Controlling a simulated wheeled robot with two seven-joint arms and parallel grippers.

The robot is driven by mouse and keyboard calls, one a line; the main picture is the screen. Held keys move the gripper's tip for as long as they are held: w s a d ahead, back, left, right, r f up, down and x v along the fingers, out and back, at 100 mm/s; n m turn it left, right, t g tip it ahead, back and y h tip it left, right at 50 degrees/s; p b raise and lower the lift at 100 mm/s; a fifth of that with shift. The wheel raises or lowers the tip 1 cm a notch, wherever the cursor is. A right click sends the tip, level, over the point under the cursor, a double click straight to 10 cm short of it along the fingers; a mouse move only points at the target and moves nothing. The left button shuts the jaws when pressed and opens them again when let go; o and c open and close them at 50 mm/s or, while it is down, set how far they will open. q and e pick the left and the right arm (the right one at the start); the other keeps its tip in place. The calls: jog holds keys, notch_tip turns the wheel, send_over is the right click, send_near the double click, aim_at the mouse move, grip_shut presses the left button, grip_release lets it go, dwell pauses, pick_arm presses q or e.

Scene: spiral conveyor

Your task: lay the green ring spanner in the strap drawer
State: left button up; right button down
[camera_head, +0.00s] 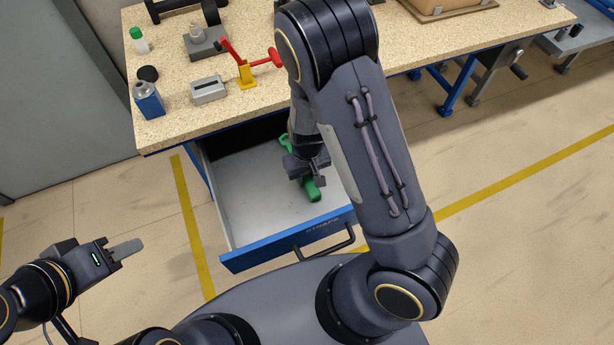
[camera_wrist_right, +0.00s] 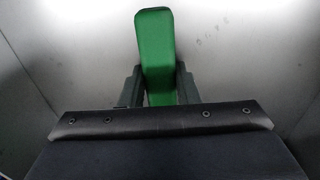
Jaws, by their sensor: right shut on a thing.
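The green ring spanner (camera_head: 312,189) is inside the open strap drawer (camera_head: 235,205), low over or on its grey floor; I cannot tell whether it touches. My right gripper (camera_head: 314,176) reaches down into the drawer and is shut on the spanner. In the right wrist view the spanner's green end (camera_wrist_right: 156,50) stands out between the two fingers (camera_wrist_right: 158,88). The ring end partly shows behind the gripper in the head view; the middle is hidden. My left gripper (camera_head: 127,250) is empty at the lower left, away from the drawer; its finger gap is unclear.
The drawer's blue front (camera_head: 290,240) and handle (camera_head: 328,245) face me. The drawer's left part is bare.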

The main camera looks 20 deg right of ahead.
jog(key=shift+f, duration=0.1)
jog(key=shift+f, duration=0.15)
jog(key=c, duration=1.1)
grip_release()
